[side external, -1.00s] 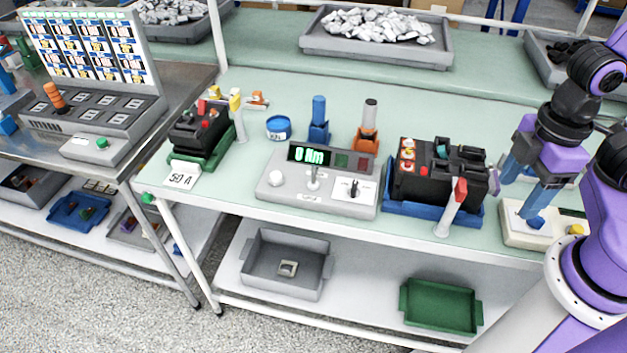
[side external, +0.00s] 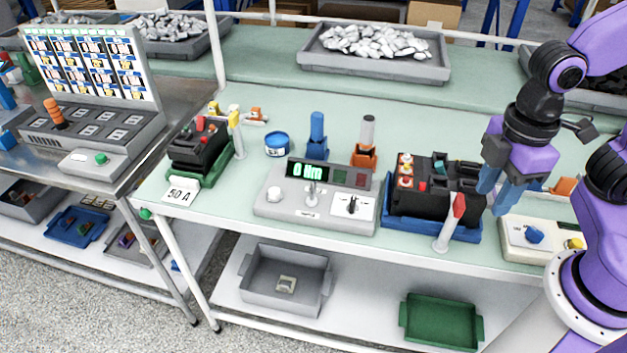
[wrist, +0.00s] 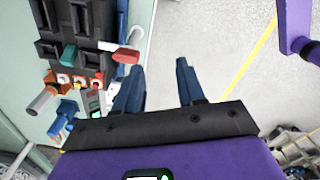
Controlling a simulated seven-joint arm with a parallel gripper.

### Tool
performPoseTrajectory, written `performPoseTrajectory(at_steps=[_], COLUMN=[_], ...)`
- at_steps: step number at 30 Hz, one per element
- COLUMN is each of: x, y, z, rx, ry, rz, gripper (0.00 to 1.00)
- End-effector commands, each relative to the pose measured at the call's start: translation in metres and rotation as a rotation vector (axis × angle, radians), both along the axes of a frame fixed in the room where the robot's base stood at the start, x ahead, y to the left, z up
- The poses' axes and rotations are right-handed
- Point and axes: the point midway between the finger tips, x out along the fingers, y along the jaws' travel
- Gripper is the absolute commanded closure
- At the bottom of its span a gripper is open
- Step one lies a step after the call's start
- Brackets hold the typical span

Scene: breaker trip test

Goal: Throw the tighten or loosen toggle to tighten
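A grey test box (side external: 278,213) with a lit green "0 Nm" display (side external: 304,171) stands mid-bench in the side view. A small metal toggle lever (side external: 311,192) stands upright on its front; I cannot read its labels or tell which way it is thrown. A black rotary knob (side external: 352,205) on a white plate is to its right. My gripper (side external: 492,202) is right of the box, above the bench near the right end of a black breaker (side external: 429,192). In the wrist view its two fingers (wrist: 159,66) are apart with nothing between them.
The breaker sits in a blue tray (side external: 410,228), between the box and my gripper. A red-tipped lever (side external: 450,222) stands upright before it. A white box with a blue knob (side external: 534,235) is at the right. Blue and orange holders (side external: 363,153) with upright handles stand behind the test box.

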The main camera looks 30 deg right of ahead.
Motion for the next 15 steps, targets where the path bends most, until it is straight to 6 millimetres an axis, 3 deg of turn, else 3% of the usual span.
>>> performPoseTrajectory(at_steps=[6, 15], x=[0.072, 0.174], y=[0.060, 0.122], z=[0.023, 0.037], rx=[-0.037, -0.063], ry=[0.032, 0.097], rz=[0.165, 0.405], gripper=[0.61, 0.61])
